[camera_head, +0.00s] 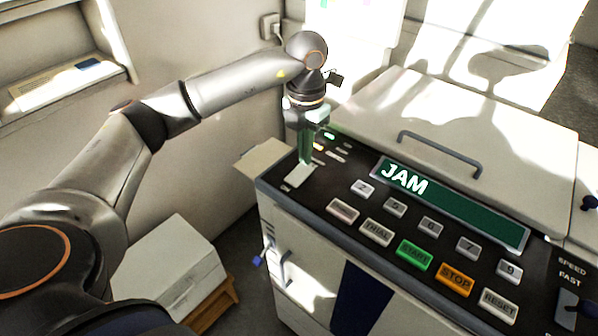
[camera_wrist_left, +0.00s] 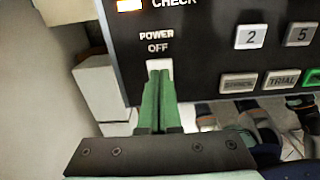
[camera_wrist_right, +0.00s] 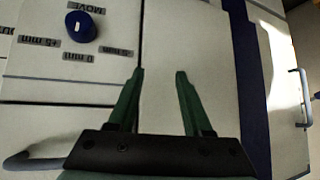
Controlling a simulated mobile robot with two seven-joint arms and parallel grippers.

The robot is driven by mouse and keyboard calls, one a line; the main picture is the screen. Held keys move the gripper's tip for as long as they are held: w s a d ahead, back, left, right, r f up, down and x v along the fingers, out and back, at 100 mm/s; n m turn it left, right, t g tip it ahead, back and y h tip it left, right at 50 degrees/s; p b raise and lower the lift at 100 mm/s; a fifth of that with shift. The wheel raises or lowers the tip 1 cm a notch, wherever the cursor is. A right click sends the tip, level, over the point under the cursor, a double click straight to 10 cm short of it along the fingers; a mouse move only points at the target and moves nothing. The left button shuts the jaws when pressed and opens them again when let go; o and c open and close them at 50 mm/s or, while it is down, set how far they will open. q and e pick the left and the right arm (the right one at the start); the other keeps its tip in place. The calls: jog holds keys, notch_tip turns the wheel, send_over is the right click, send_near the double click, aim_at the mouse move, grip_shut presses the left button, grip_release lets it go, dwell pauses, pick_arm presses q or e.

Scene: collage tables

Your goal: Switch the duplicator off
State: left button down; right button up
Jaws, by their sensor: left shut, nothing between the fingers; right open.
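The duplicator's dark control panel (camera_head: 345,178) fills the middle of the head view, its display (camera_head: 450,205) reading "JAM". A white power switch (camera_head: 297,177) sits at the panel's left end; in the left wrist view it (camera_wrist_left: 159,64) lies just below the printed words "POWER OFF". My left gripper (camera_head: 304,160) is shut and empty, pointing down, its green fingertips at the switch and partly covering it. I cannot tell whether they touch it. My right gripper (camera_wrist_right: 160,74) is open and empty in front of a pale machine face; it is not in the head view.
Green START (camera_head: 413,254) and orange STOP (camera_head: 456,279) keys lie right of the switch. A grey lid handle (camera_head: 440,152) rises behind the display. A blue knob (camera_wrist_right: 81,26) sits near the right gripper. A white box (camera_head: 172,268) stands left of the machine.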

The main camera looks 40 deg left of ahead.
aim_at(304, 168)
pick_arm(q)
jog(key=shift+f+b, duration=0.55)
jog(key=shift+f, duration=0.4)
dwell(0.4)
jog(key=shift+r+p, duration=2.75)
jog(key=shift+r, duration=0.85)
jog(key=shift+s+f, duration=0.1)
jog(key=shift+f, duration=0.05)
